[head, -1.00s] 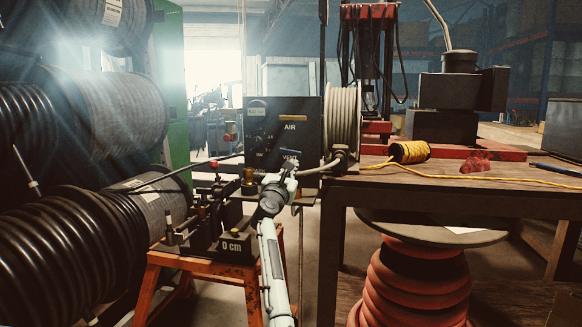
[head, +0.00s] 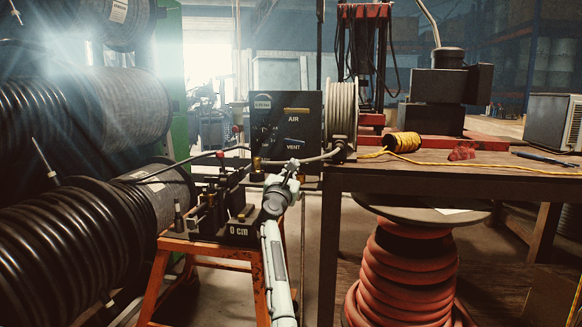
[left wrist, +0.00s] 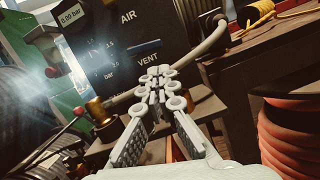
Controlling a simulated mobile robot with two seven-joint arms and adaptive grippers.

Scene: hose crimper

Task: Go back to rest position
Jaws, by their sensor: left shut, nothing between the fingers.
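My left gripper (head: 291,167) is shut and empty, in front of the black air panel (head: 286,105). In the left wrist view its two fingers (left wrist: 160,75) meet at the tips, with nothing between them. The panel, marked AIR and VENT, also shows there behind the fingers (left wrist: 130,45); its small display reads 0.00 bar. Below and left of the gripper, a black crimping device (head: 215,212) marked 0 cm sits on an orange stand (head: 160,275). A hose with fittings runs across near the gripper; I cannot tell whether they touch. My right gripper is out of view.
Large black hose reels (head: 85,230) fill the left side. A wooden workbench (head: 450,180) on the right bears a yellow cord spool (head: 403,142), a red rag (head: 462,151) and a red-based machine (head: 437,105). A red hose reel (head: 405,270) stands under it.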

